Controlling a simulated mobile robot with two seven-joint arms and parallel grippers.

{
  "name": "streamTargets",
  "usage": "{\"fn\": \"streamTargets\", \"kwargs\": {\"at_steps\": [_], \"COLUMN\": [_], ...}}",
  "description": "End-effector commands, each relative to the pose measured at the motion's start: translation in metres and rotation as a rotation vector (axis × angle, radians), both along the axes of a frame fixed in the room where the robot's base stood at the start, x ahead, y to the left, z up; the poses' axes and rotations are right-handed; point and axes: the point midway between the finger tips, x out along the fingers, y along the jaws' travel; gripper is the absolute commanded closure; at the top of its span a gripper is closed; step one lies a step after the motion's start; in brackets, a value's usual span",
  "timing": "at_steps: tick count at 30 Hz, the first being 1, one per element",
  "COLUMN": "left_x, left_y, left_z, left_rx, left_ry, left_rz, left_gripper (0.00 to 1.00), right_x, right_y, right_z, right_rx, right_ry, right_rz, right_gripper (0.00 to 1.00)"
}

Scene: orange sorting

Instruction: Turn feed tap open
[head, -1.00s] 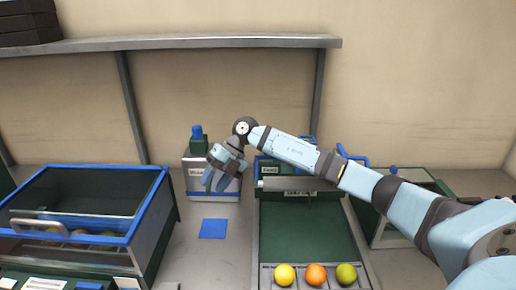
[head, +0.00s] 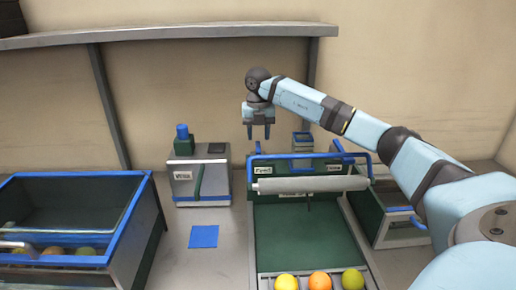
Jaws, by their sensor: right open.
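A green unit with a label that seems to read "FEED" (head: 263,170) stands at the back centre, with a pale roller (head: 312,184) across its front. A blue bar (head: 310,156) runs above the roller, and a short blue lever (head: 339,146) slants up behind it. I cannot tell which blue part is the tap. My right gripper (head: 258,136) points down, open and empty, above the left end of the feed unit. It looks apart from the bar, though depth is hard to judge. My left gripper is not in view.
A grey box with a blue-capped green top (head: 183,141) stands left of the feed unit. A blue-rimmed bin (head: 150,205) holds fruit at far left. Several fruits, including an orange (head: 320,281), lie at the green belt's (head: 305,235) near end. A blue square (head: 204,236) lies on the bench.

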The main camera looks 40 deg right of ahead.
Motion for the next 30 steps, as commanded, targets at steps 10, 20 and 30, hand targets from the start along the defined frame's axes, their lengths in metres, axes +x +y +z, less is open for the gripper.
{"fn": "streamTargets", "kwargs": {"at_steps": [10,20,30], "left_x": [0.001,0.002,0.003], "left_y": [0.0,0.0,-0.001], "left_z": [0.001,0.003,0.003], "left_rx": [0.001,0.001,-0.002], "left_ry": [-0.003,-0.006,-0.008], "left_rz": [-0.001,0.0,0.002], "left_gripper": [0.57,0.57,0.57], "right_x": [0.0,0.0,0.0], "right_y": [0.0,0.001,0.0], "right_z": [-0.049,-0.053,-0.053], "right_rx": [0.001,0.002,0.002], "right_ry": [0.002,-0.001,-0.001], "right_rz": [0.001,0.001,0.002], "right_gripper": [0.57,0.57,1.0]}}
